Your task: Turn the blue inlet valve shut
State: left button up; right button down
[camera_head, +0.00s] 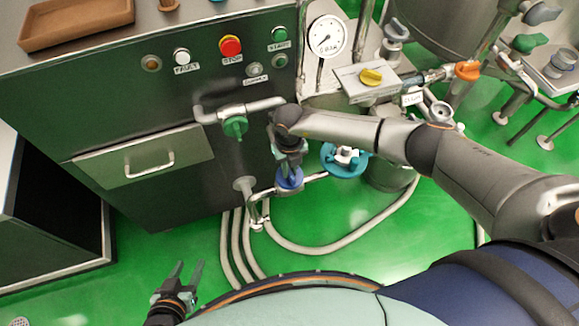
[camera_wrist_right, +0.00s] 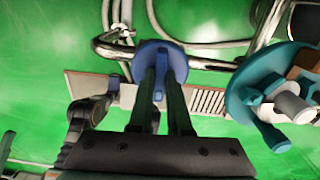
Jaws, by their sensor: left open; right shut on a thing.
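The blue inlet valve (camera_head: 289,178) is a round blue handle on a low metal pipe in front of the cabinet. In the right wrist view the blue valve (camera_wrist_right: 176,58) shows as a disc with a raised bar across it. My right gripper (camera_head: 289,165) reaches down on the valve, its fingers shut on the raised bar. In the right wrist view both fingertips of the gripper (camera_wrist_right: 158,85) lie on either side of the bar. The fingers partly hide the disc. My left gripper (camera_head: 181,280) is open and empty, low at the left above the green floor.
A larger teal wheel (camera_head: 345,160) stands just right of the blue valve. A green valve handle (camera_head: 236,127) sits on the cabinet pipe above left. Pale hoses (camera_head: 330,244) loop over the floor. A drawer (camera_head: 145,160) is at the left; open floor lies in front.

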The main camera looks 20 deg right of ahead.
aim_at(290, 171)
jog(key=shift+m, duration=0.3)
dwell(0.4)
jog(key=c, duration=0.9)
grip_release()
jog(key=shift+o, duration=0.2)
notch_tip(290, 171, up, 13)
jog(key=shift+f+p, duration=0.2)
jog(key=shift+p, duration=0.1)
